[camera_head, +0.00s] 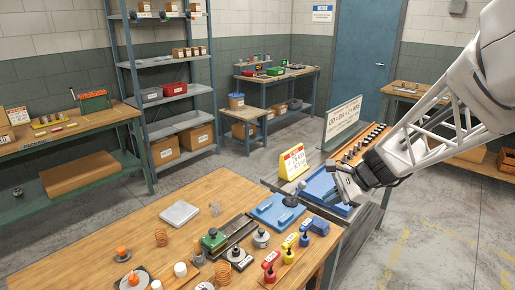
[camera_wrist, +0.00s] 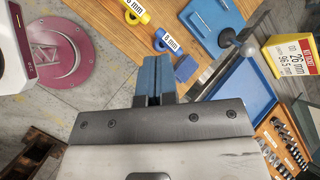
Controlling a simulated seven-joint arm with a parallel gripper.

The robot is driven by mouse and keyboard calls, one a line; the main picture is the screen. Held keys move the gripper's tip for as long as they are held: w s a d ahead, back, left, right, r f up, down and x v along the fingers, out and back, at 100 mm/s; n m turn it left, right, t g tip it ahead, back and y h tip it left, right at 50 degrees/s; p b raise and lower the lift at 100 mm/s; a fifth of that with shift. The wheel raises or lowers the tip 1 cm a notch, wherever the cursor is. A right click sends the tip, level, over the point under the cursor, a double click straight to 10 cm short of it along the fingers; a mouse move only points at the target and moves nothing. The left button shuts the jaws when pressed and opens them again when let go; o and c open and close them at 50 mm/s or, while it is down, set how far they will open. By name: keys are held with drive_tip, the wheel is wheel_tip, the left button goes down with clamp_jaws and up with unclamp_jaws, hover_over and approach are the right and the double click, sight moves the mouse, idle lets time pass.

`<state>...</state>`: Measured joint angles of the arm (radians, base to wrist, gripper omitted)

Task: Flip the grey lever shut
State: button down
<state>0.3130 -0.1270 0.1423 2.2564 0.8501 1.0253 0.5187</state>
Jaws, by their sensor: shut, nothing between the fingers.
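A short arm with a grey ball (camera_wrist: 250,48) at its end rises from a dark round base at the upper right of the wrist view; it looks like the grey lever, though I cannot be sure. The dark base also shows beside the blue plate (camera_head: 270,211) in the head view. My gripper (camera_head: 345,186) hangs over the right end of the bench, by the blue tray. In the wrist view its fingers (camera_wrist: 148,75) are together and empty. They are left of the ball and apart from it. Whether the lever is open or shut is unclear.
A yellow sign (camera_head: 292,162) stands behind the blue plate, close to the ball in the wrist view. Red (camera_head: 269,266), yellow (camera_head: 288,246) and blue (camera_head: 305,236) labelled pieces stand near the front edge. A blue tray (camera_head: 322,187) and rows of small dark parts lie right.

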drive_tip(key=w+d+f+m+t+y, duration=0.2)
drive_tip(key=w+d+f+m+t, duration=0.2)
drive_tip(key=w+d+m, duration=0.5)
drive_tip(key=w+d+f, duration=0.2)
drive_tip(key=w, duration=0.1)
drive_tip(key=shift+w+d, duration=0.2)
drive_tip(key=shift+w, duration=0.05)
drive_tip(key=shift+a+f, duration=0.1)
drive_tip(key=shift+f, duration=0.05)
drive_tip(key=w+a+r+x, duration=0.1)
drive_tip(key=r+x, duration=0.1)
drive_tip(key=x, duration=1)
drive_tip(key=shift+a, duration=0.4)
drive_tip(key=shift+w+r, duration=0.1)
drive_tip(key=shift+a+r, duration=0.1)
